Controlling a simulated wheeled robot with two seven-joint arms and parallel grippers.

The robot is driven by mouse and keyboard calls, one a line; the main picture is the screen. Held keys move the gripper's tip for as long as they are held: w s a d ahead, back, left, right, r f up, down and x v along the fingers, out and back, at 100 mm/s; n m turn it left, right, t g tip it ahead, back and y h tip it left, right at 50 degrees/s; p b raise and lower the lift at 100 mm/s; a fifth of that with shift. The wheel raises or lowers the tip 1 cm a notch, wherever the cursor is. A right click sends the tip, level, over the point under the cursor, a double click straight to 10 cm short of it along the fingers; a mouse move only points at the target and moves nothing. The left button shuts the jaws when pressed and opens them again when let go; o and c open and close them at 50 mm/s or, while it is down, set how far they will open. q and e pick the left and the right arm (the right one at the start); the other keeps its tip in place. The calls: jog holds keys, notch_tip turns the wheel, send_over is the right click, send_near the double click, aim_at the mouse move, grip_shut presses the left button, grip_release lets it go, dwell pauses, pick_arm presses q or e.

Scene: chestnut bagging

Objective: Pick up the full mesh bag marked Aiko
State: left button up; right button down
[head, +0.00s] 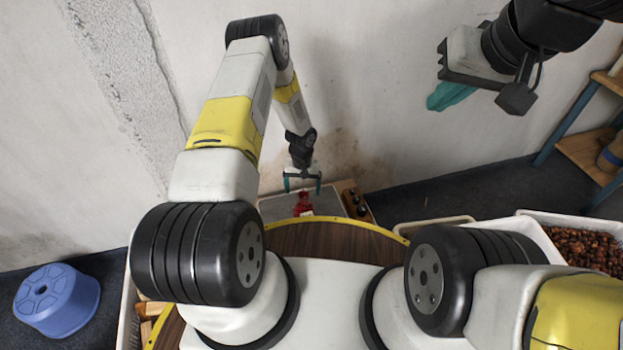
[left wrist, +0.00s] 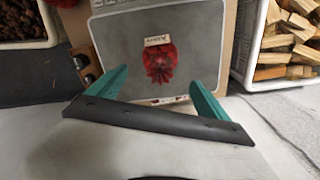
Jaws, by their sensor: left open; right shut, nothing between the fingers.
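A red mesh bag (left wrist: 161,65) with a pale tag (left wrist: 157,40) lies on a grey flat top with a light rim (left wrist: 205,45). The tag's lettering is too small to read surely. In the head view the bag (head: 303,206) shows just below my left gripper (head: 303,186). My left gripper is open, its teal fingers apart and on either side of the bag's line in the left wrist view (left wrist: 158,78). Nothing is between its fingers. My right gripper (head: 450,96) is shut and empty, high at the upper right, far from the bag.
A small wooden holder with dark bottles (head: 357,204) stands beside the grey top. A white crate of chestnuts (head: 580,250) is at the right. A crate of split wood (left wrist: 290,40) shows in the wrist view. A blue stool (head: 56,300) stands at lower left.

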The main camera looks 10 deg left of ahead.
aim_at(304, 202)
pick_arm(q)
jog(key=f, duration=0.8)
jog(key=shift+s+d, duration=0.1)
jog(key=shift+s, duration=0.25)
jog(key=shift+c, duration=0.4)
jog(key=shift+r, duration=0.1)
grip_shut()
